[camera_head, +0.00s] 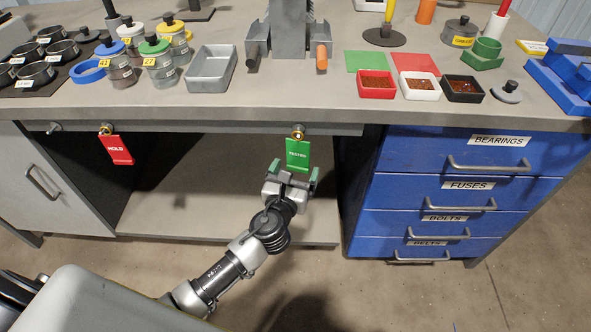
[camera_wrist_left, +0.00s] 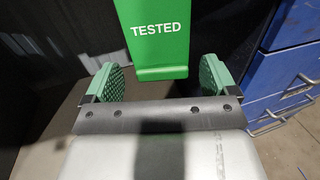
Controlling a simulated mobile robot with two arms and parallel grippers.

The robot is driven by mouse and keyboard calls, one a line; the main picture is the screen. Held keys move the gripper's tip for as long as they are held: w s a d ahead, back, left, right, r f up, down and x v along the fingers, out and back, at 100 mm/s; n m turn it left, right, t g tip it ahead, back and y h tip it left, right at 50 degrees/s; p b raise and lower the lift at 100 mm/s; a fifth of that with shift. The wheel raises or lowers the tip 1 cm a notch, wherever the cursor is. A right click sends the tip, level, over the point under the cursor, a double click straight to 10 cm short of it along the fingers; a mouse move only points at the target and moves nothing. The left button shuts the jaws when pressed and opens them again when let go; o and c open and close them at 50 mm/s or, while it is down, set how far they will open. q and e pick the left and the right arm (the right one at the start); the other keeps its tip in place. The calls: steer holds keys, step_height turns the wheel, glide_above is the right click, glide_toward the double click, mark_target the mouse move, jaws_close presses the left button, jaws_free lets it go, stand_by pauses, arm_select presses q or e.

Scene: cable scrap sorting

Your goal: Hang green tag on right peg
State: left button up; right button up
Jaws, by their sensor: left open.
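The green tag (camera_head: 297,154) marked TESTED hangs from the right peg (camera_head: 298,132) on the bench's front edge. My left gripper (camera_head: 293,173) is open just below and in front of the tag. In the left wrist view the tag (camera_wrist_left: 155,40) shows beyond and between the two green finger pads (camera_wrist_left: 158,82), with room on both sides and no pad touching it. The tag's top and the peg are outside that view. A red tag (camera_head: 116,150) marked HOLD hangs from a peg (camera_head: 106,129) further left. My right gripper is not in view.
Blue drawers (camera_head: 455,190) with handles stand right of the tag. A grey cabinet (camera_head: 50,180) stands left, with open space under the bench between them. The benchtop (camera_head: 300,97) above holds jars, bins and trays.

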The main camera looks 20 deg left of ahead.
arm_select(q)
steer(key=s, duration=0.9)
steer(key=s+a+f+n+g+y, duration=0.1)
steer(key=s+a+f+n+g, duration=0.3)
steer(key=f+n, duration=0.5)
steer(key=s+a+f+n+g+y, duration=0.2)
steer(key=s+f+n+g, duration=0.4)
steer(key=n, duration=0.5)
steer(key=s+d+f+n+g+h+p, duration=0.1)
steer(key=s+f+n+g+h+p, duration=0.4)
steer(key=s+f+n+p, duration=0.7)
steer(key=s+a+f+g+p, duration=0.1)
steer(key=s+p, duration=0.2)
steer(key=s, duration=0.4)
steer(key=s+a+f+n+g+y+p, duration=0.1)
steer(key=s+p, duration=0.2)
steer(key=s, duration=0.5)
steer(key=shift+f+y, duration=0.3)
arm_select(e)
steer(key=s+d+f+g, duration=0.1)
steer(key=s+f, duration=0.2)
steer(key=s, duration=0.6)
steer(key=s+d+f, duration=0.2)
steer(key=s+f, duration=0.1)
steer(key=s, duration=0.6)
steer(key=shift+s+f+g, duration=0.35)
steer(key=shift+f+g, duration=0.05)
